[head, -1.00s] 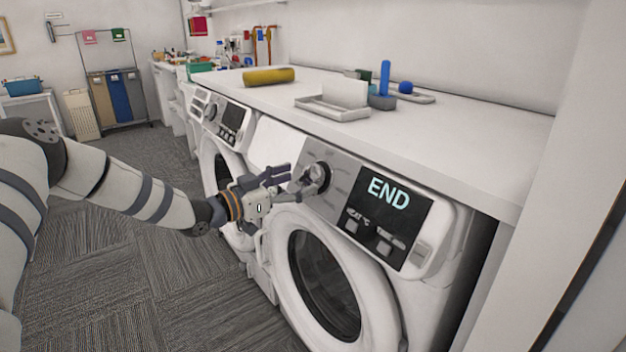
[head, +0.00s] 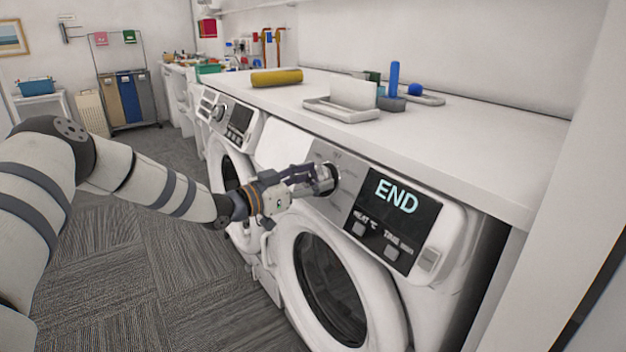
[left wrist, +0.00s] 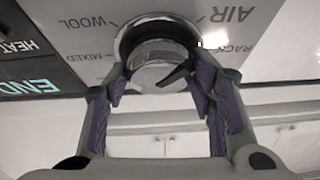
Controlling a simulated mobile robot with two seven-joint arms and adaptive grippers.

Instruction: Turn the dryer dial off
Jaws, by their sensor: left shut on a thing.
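The dryer (head: 450,262) is the nearer white machine, with a round door below its control panel. Its display (head: 396,198) reads "END". My left gripper (head: 325,178) is at the panel, shut on the dial, with a finger on either side of it. In the left wrist view the dial (left wrist: 160,68) is a silver knob in a dark ring, between the two purple-padded fingers. Labels such as WOOL, MIXED, RACK and AIR surround it there. The gripper hides much of the dial in the head view. My right gripper is not in view.
A white counter (head: 470,140) overhangs the machines, holding a yellow roll (head: 276,77), a grey tray (head: 340,110) and a blue upright object (head: 394,78). A second machine (head: 232,125) stands to the left. Carpeted floor (head: 150,260) in front is clear.

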